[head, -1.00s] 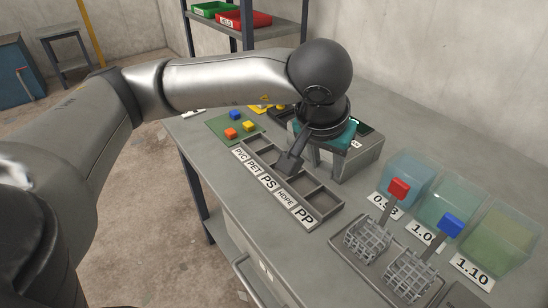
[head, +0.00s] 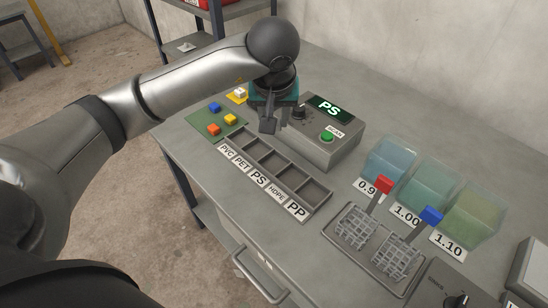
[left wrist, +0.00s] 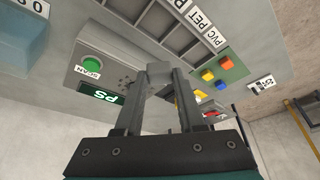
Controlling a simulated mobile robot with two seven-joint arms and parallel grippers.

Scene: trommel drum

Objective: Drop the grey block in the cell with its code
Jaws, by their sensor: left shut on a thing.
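My left gripper (head: 268,126) is above the table, between the scanner's left side and the far end of the sorting tray. In the left wrist view its two fingers (left wrist: 165,74) are shut on the small grey block (left wrist: 158,80); the block is hard to separate from the fingers in the head view. The sorting tray (head: 287,174) has a row of cells labelled PVC, PET, PS (head: 258,179), HDPE and PP. The cells that show look empty. The scanner (head: 325,148) has a green button and a display (head: 329,109) reading PS. My right gripper is not in view.
A green mat (head: 213,124) with blue, yellow and orange blocks lies left of the tray. Several clear tanks (head: 425,185) stand at the right. Two wire baskets (head: 355,226) with red and blue handles sit before them. The scanner body stands close beside my gripper.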

